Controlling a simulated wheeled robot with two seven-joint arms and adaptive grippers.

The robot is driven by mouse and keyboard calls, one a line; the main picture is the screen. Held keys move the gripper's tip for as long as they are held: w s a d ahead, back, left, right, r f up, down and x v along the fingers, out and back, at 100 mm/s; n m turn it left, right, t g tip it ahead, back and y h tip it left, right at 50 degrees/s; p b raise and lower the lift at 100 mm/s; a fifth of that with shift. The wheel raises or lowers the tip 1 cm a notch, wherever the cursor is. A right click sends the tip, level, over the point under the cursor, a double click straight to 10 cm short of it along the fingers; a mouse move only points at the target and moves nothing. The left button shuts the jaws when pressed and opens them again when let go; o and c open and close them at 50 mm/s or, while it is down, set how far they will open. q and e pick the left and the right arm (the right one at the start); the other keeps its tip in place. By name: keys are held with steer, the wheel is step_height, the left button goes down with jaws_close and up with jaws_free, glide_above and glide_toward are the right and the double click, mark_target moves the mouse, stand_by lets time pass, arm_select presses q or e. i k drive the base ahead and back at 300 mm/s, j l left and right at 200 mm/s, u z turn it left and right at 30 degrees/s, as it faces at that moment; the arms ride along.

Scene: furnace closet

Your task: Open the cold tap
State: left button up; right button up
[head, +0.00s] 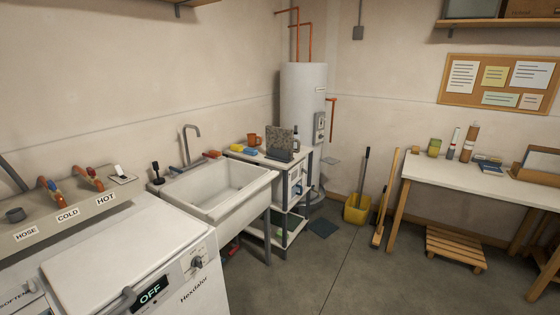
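The cold tap (52,190) is a small tap with an orange-red body on the grey panel at the left, above the COLD label (68,215). A similar tap, the hot tap (90,178), stands to its right, above the HOT label (105,199). Both are too small to tell their exact handle positions. A dark round fitting (15,215) sits left of the cold tap, above the HOSE label (26,234). Neither of my grippers shows in the head view.
A white washer (110,255) with an OFF display stands in front of the panel. A white sink (222,215) with a grey faucet (190,145) is to its right. A shelf cart, water heater (304,105) and workbench (480,180) lie beyond. The floor in the middle is mostly clear.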

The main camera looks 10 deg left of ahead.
mark_target(173, 169)
steer(key=i+u, duration=0.15)
steer(key=i, duration=0.3)
steer(key=i+l+u, duration=0.15)
steer(key=i, duration=0.25)
steer(key=i+l+u, duration=0.1)
steer(key=i+u, duration=0.35)
steer(key=i+l+u, duration=0.15)
steer(key=u, duration=0.35)
steer(key=i+l+u, duration=0.45)
steer(key=k+j, duration=0.05)
steer(key=k, duration=0.05)
